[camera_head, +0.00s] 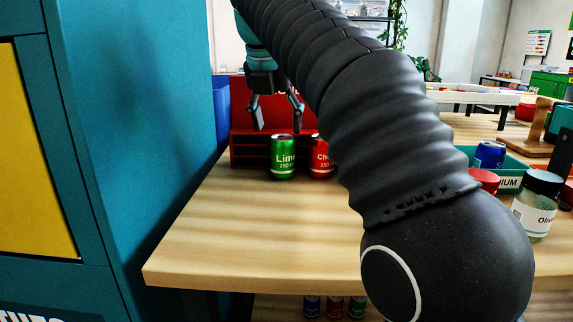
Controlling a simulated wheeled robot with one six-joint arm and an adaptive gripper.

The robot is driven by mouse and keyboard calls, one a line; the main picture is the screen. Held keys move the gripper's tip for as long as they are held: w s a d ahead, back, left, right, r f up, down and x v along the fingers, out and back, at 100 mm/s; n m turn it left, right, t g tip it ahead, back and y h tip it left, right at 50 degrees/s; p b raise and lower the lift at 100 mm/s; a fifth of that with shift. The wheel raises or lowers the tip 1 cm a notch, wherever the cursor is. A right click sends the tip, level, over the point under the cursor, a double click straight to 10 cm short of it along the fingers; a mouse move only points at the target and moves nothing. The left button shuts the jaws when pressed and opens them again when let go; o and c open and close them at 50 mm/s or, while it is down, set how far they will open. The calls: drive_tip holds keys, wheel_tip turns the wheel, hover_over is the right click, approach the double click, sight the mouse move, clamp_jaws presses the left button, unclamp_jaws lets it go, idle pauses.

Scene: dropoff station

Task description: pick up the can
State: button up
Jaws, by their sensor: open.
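A green can (283,157) labelled "Lime" stands upright on the wooden table (250,235). A red can (321,158) stands upright just right of it, its right side hidden by my arm. A blue can (489,154) stands in a teal bin (507,181) at the right. My gripper (277,121) points down with its fingers apart and nothing between them. In the picture it is above the green can, slightly to its left. How far it is from the can in depth I cannot tell.
A red rack (245,140) stands behind the cans, with a teal cabinet wall (135,120) at the left. A labelled jar (535,205) is at the right. My arm hides the table's middle. The left front of the table is clear. Several cans (334,307) show below it.

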sight(283, 149)
drive_tip(key=shift+b+x, duration=1.25)
drive_tip(key=shift+x, duration=2.6)
drive_tip(key=shift+w+d+r, duration=0.15)
drive_tip(key=shift+c, duration=0.2)
drive_tip(key=c, duration=0.5)
